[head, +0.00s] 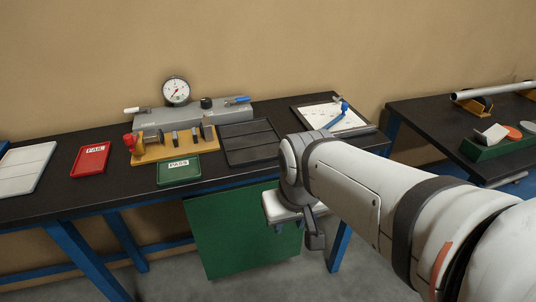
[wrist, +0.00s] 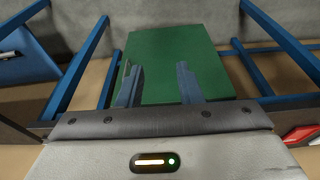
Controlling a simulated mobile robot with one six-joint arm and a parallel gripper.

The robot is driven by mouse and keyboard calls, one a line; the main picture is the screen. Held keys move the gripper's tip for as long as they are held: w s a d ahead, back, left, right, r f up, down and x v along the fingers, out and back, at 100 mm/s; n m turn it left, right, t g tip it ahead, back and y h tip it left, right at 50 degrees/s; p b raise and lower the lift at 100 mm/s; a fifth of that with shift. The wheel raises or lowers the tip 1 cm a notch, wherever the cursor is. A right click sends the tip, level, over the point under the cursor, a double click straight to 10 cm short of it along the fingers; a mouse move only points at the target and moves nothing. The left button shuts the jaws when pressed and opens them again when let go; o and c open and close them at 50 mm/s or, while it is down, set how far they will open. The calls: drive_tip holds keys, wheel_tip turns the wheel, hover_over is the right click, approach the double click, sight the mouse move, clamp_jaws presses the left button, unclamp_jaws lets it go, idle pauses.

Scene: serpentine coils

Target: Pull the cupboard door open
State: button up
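The green cupboard (head: 235,245) hangs under the dark workbench (head: 75,185), and its flat green face shows in the head view. No handle is visible on it, and my gripper hides part of its right side. In the wrist view the green panel (wrist: 175,45) lies beyond the fingers; this view looks upside down. My gripper (head: 298,232) is in front of the cupboard's right part, below the bench edge. In the wrist view my gripper (wrist: 158,82) has its two fingers apart, with only green panel seen between them. I cannot tell whether they touch it.
Blue bench legs (head: 85,260) stand left of the cupboard, and another blue leg (head: 340,245) is right of it. The bench top carries a red tray (head: 91,158), a green tray (head: 178,171), a gauge (head: 176,90) and a clipboard (head: 335,116). A second bench (head: 430,115) is at right.

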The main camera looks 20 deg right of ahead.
drive_tip(key=w+d+f+b, duration=0.5)
drive_tip(key=w+f, duration=0.4)
drive_tip(key=f, duration=0.1)
drive_tip(key=w+d+f+m+t+b, duration=0.1)
drive_tip(key=w+d+f+b, duration=0.4)
drive_tip(key=w+f, duration=0.4)
drive_tip(key=w+d+f+t+b, duration=0.1)
drive_tip(key=w+d+f+b, duration=0.4)
drive_tip(key=w+f, duration=0.4)
wheel_tip(320, 180, down, 3)
drive_tip(key=shift+w+d+f+m+h+b, duration=0.1)
drive_tip(key=shift+d+f+m+h+b, duration=0.1)
drive_tip(key=shift+m+h+b, duration=0.35)
drive_tip(key=shift+c, duration=0.2)
drive_tip(key=shift+a, duration=0.1)
clamp_jaws()
